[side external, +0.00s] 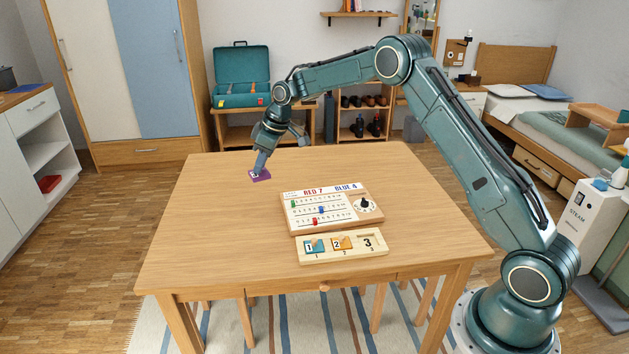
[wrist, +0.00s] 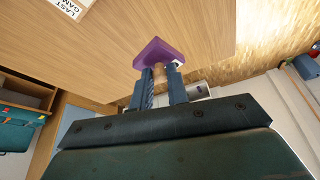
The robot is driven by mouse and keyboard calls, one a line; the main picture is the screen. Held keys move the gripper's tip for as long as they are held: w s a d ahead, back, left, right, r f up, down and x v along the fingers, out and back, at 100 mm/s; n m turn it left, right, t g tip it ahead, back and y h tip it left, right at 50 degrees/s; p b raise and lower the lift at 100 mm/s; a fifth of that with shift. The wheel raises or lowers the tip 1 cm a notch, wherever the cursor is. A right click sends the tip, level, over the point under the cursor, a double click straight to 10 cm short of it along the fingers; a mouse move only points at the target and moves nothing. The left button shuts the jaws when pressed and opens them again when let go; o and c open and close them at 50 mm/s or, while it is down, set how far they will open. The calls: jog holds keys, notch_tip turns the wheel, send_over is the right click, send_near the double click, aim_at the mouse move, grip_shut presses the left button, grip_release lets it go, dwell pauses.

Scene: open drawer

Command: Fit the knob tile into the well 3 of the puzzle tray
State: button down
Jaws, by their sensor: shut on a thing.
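The purple knob tile (side external: 260,176) is at my gripper's tips over the far left part of the table; I cannot tell whether it touches the tabletop. My gripper (side external: 260,168) points down and is shut on it. In the wrist view the tile (wrist: 155,51) sits across the ends of the fingers (wrist: 160,72), and its knob is mostly hidden between them. The pale wooden puzzle tray (side external: 325,260) lies near the table's front edge. Well 1 holds a teal tile (side external: 314,246), well 2 an orange tile (side external: 342,243). Well 3 (side external: 368,242) is empty and shows a black 3.
A score board (side external: 333,208) with coloured sliders and a dial (side external: 364,204) lies just behind the tray, between it and my gripper. The wooden table (side external: 220,230) is clear on the left and at the back right. A teal case (side external: 241,76) stands beyond the table.

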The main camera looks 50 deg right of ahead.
jog(key=s+d+m, duration=0.1)
jog(key=s+d, duration=0.3)
jog(key=s, duration=0.5)
jog(key=s+d+m, duration=0.1)
jog(key=s+d, duration=0.4)
jog(key=s, duration=0.4)
jog(key=s+d+m+h, duration=0.1)
jog(key=s+d, duration=0.4)
jog(key=s, duration=0.4)
jog(key=shift+r+t, duration=0.4)
jog(key=shift+r, duration=0.05)
jog(key=shift+d+f, duration=0.1)
notch_tip(320, 180, down, 16)
jog(key=shift+w, duration=0.1)
jog(key=shift+f, duration=0.1)
jog(key=shift+f, duration=1.8)
